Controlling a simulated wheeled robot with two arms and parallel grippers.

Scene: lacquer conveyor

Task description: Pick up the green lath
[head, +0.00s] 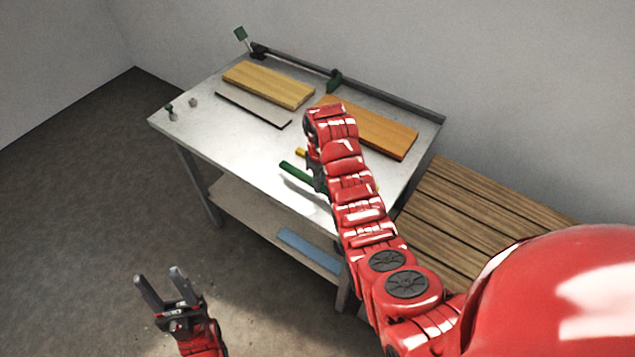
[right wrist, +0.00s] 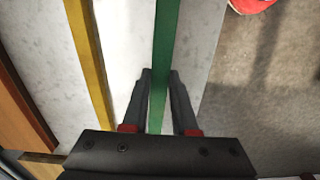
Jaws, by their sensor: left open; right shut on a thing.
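The green lath (head: 296,173) is a thin strip at the front edge of the metal table, partly hidden by my right arm. In the right wrist view the green lath (right wrist: 167,40) runs between the two fingers of my right gripper (right wrist: 160,74), which is shut on it. In the head view my right gripper (head: 318,178) is mostly hidden behind the arm. I cannot tell whether the lath touches the table. My left gripper (head: 161,275) is open and empty, low over the floor in front of the table.
A yellow lath (right wrist: 90,60) lies beside the green one. Two wooden boards (head: 268,84) (head: 385,135) and a thin grey strip (head: 252,108) lie further back on the table (head: 215,125). A slatted wooden surface (head: 455,215) stands at right. A blue piece (head: 308,250) rests on the lower shelf.

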